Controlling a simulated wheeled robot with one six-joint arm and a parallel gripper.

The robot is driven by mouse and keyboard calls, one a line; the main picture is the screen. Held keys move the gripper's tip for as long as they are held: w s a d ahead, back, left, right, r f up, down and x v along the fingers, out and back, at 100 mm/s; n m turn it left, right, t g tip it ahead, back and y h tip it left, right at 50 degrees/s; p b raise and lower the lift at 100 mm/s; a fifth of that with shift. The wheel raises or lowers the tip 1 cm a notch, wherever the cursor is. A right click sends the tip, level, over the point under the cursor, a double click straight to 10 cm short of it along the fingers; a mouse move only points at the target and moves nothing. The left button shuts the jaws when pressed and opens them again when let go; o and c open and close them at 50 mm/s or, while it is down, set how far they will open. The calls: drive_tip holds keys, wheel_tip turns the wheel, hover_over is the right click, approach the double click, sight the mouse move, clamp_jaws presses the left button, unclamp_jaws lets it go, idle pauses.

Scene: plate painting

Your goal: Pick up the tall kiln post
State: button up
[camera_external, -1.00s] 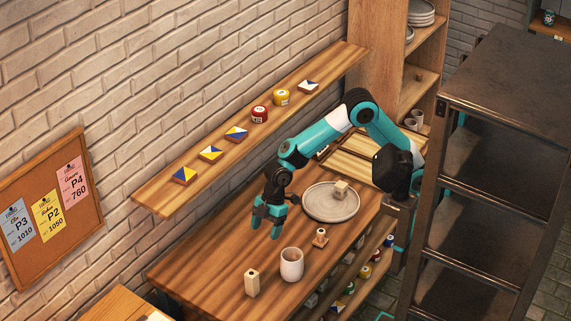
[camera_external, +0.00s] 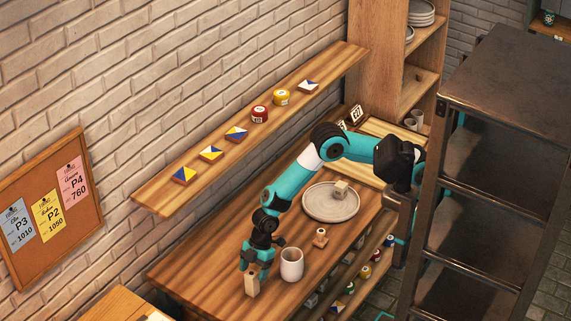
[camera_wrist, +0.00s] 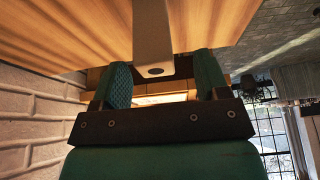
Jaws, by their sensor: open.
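The tall kiln post (camera_external: 251,285) is a pale, narrow block standing upright near the front of the wooden table (camera_external: 205,268). Its upper part is covered by my gripper (camera_external: 254,268) in the external view. In the wrist view, the post (camera_wrist: 153,35) rises between the two teal fingers of my gripper (camera_wrist: 165,85), with a dark hole in its end face. The fingers are open, with a visible gap on each side of the post.
A white cup (camera_external: 291,265) stands close to the right of the post. A small post with a dark top (camera_external: 320,238) and a grey round plate (camera_external: 322,208) bearing a small block (camera_external: 341,188) are farther back. A wall shelf (camera_external: 160,205) holds tiles and jars.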

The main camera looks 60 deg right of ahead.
sight(252, 283)
drive_tip(key=shift+p+x, duration=0.5)
drive_tip(key=shift+x, duration=1.45)
drive_tip(key=shift+w, duration=0.2)
drive_tip(key=c, duration=1.1)
drive_tip(key=shift+r, duration=0.1)
